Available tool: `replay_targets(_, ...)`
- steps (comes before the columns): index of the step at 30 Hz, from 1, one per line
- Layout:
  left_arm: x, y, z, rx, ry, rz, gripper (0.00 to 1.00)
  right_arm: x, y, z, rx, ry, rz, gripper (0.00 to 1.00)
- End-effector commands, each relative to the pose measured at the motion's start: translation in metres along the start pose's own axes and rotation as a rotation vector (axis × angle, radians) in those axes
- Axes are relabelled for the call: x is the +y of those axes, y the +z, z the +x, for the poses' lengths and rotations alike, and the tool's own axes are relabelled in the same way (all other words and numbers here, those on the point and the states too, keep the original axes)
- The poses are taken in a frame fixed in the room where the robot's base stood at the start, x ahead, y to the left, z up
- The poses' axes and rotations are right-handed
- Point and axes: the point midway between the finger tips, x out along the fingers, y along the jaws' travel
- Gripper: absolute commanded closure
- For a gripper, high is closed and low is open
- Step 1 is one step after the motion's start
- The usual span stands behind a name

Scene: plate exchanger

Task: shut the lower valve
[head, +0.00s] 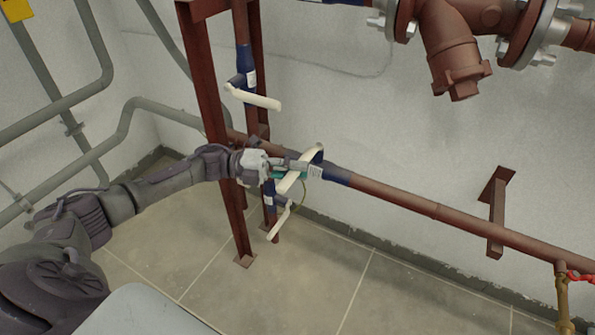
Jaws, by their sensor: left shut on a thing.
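My left gripper (292,168) is at a cream lever handle (312,154) on the blue-ended valve of the horizontal brown pipe. It is shut on this handle; the fingertips partly overlap it and the exact contact is hard to see. Another cream lever (280,221) sits lower, on a vertical pipe below the gripper, angled down to the left. A third cream lever (255,98) is higher up, on a vertical pipe with blue parts, and slopes slightly down to the right. I cannot tell for sure which of these is the lower valve. My right gripper is not in view.
A red-brown steel post (213,105) stands just behind my left forearm. The brown horizontal pipe (430,208) runs right to a bracket (497,215) and a brass valve with a red handle (580,278). Grey pipes (55,105) line the left wall. The tiled floor (330,275) is clear.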

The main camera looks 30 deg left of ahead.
Motion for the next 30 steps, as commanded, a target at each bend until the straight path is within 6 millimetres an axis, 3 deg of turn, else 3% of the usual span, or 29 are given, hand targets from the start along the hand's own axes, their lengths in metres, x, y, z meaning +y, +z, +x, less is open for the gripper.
replay_targets(7, 0.001, 0.000, -0.002, -0.001, 0.004, -0.001, 1.00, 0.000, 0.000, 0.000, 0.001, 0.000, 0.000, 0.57)
replay_targets(8, 0.001, 0.000, -0.002, -0.001, 0.004, -0.001, 0.80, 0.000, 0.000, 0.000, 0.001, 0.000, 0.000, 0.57)
replay_targets(12, 0.001, 0.000, -0.001, -0.002, 0.003, -0.001, 0.57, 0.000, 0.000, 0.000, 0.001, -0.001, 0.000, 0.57)
replay_targets(23, 0.000, 0.000, -0.004, -0.002, 0.002, -0.001, 0.57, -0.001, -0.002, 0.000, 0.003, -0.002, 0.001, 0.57)
replay_targets(30, 0.002, 0.001, -0.043, -0.006, 0.005, -0.003, 0.57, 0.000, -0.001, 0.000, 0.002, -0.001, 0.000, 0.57)
